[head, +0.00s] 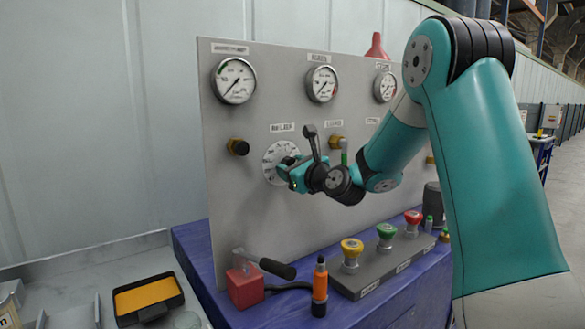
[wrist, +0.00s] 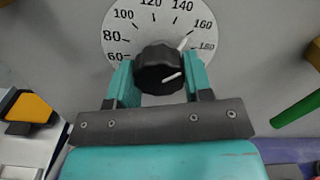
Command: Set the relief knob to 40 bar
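The relief knob (wrist: 158,68) is black and round, with a white line on its face toward the lower right. It sits in front of a white dial (head: 276,158) on the grey panel. In the wrist view the dial's numbers run from 60 at left, over the top, to 180 at right; its lower part, where 40 would lie, is hidden. A pale mark shows on the dial near 160. My gripper (wrist: 160,75) has one teal finger on each side of the knob, and both appear to touch it. In the head view my gripper (head: 293,174) covers the knob.
The panel (head: 240,220) carries gauges (head: 234,81) above and brass fittings (head: 238,146). Below are yellow, green and red buttons (head: 351,250), an orange-black tool (head: 320,285) and a red block (head: 244,287).

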